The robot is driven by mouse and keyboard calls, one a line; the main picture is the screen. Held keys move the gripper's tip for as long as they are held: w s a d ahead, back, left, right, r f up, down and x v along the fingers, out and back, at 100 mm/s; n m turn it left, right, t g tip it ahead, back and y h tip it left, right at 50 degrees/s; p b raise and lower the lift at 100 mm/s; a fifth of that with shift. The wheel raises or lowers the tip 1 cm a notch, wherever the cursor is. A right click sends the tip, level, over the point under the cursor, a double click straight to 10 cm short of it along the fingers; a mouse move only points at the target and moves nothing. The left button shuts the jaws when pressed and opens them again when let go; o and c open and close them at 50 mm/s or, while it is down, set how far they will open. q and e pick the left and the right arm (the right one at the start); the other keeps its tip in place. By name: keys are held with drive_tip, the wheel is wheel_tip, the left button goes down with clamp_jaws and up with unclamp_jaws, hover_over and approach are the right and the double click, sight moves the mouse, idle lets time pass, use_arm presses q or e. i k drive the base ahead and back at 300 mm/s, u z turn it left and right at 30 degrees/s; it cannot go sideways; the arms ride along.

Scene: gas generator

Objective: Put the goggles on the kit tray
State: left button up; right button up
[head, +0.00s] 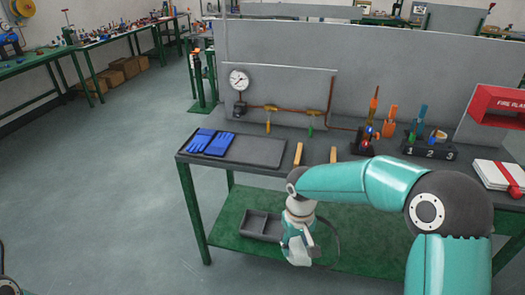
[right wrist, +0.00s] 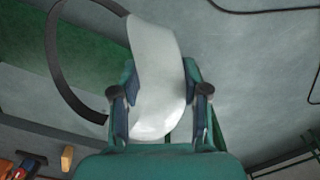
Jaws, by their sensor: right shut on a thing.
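The goggles (right wrist: 158,75), with a pale clear lens and a dark strap loop, are between the fingers of my right gripper (right wrist: 160,97) in the right wrist view. In the head view my right gripper (head: 299,238) points down in front of the bench, and the goggles' strap (head: 337,243) hangs to its right. The gripper is shut on the goggles. The kit tray, a flat dark tray (head: 262,152), lies on the left of the bench top, with blue gloves (head: 211,142) on its left part. The right gripper is right of and nearer than the tray. My left gripper is out of view.
The bench (head: 222,168) has a green lower shelf with a grey divided bin (head: 262,224). A gauge panel (head: 285,95) stands behind the tray. Wooden-coloured handles (head: 298,153), a numbered block (head: 430,148) and a white box (head: 497,174) are to the right. The tray's right part is bare.

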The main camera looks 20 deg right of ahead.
sight(258, 151)
drive_tip(key=i, duration=0.85)
drive_tip(key=u, duration=0.05)
